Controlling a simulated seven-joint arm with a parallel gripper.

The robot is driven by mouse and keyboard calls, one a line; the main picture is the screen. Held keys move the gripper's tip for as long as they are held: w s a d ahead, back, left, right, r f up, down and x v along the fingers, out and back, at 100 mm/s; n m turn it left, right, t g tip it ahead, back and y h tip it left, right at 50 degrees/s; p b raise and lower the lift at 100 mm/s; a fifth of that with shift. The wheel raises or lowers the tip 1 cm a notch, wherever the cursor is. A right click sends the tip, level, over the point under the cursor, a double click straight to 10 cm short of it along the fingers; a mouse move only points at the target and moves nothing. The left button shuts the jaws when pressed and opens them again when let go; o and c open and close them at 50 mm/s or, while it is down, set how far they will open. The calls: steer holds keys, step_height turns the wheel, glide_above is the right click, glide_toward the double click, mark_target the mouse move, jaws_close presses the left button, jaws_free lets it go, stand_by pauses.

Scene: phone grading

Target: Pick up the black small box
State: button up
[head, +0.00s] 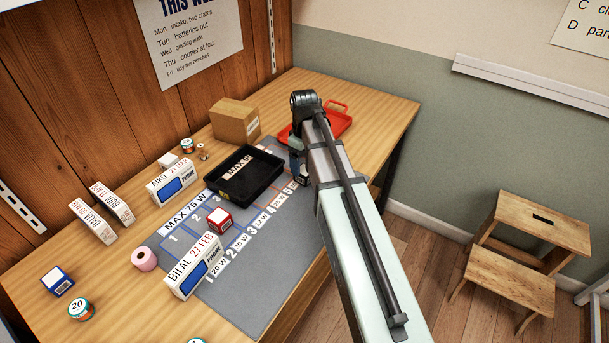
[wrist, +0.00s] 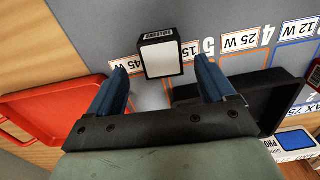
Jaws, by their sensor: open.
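The black small box (wrist: 162,52) has a black rim, a white face and a small label on its edge. It stands on the grey mat near the 15 W and 45 W labels. In the head view a little of the box (head: 303,180) shows below my gripper (head: 297,168), and my arm hides much of that area. In the wrist view my gripper (wrist: 161,70) is open, with its two blue fingers on either side of the box's near end. I see gaps between the fingers and the box; the height between them is hard to tell.
A black tray (head: 226,190) sits left of my gripper and a red tray (head: 338,124) behind it. A cardboard box (head: 235,118) stands at the back. A red small box (head: 219,224) and white phone boxes (head: 193,268) are on the left. A stool (head: 508,270) stands right.

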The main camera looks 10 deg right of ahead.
mark_target(304, 170)
steer(key=shift+s+f, duration=0.15)
steer(key=shift+f, duration=1.1)
steer(key=shift+s+f, duration=0.1)
steer(key=shift+f, duration=1.1)
steer(key=shift+c, duration=0.2)
steer(key=c, duration=1)
steer(key=shift+r, duration=0.1)
steer(key=shift+c, duration=0.2)
